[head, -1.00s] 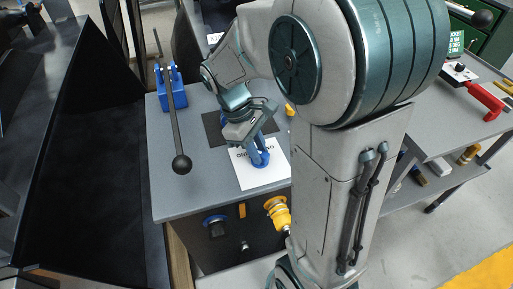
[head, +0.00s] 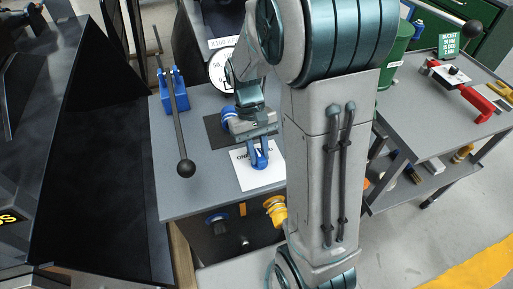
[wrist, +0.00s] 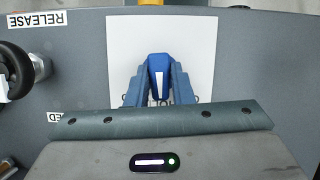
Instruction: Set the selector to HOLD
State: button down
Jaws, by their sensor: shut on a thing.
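The selector has a blue handle with a white stripe, seen in the wrist view (wrist: 158,68). It stands over a white card (wrist: 203,40), and its stripe runs nearly straight up the picture. My gripper (wrist: 159,88) is shut on this blue handle, with a finger on each side. In the head view, my gripper (head: 259,146) is low over the card (head: 243,177) on the grey bench, with blue showing between and below the fingers. The selector's base is hidden.
A black-knobbed lever (head: 185,168) on a blue mount stands left on the bench top (head: 200,200). A round gauge (head: 219,72) is behind my gripper. A yellow fitting (head: 275,207) is on the bench front. A cart (head: 400,110) with a red-handled tool stands right.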

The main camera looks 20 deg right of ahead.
jog(key=shift+m, duration=0.6)
jog(key=c, duration=1.3)
grip_release()
jog(key=shift+d, duration=0.1)
jog(key=p+v, duration=0.1)
jog(key=v, duration=0.6)
jog(key=p+v, duration=0.1)
jog(key=v, duration=0.5)
jog(key=shift+w+d+r, duration=0.1)
jog(key=shift+d+r, duration=0.05)
jog(key=shift+r, duration=0.25)
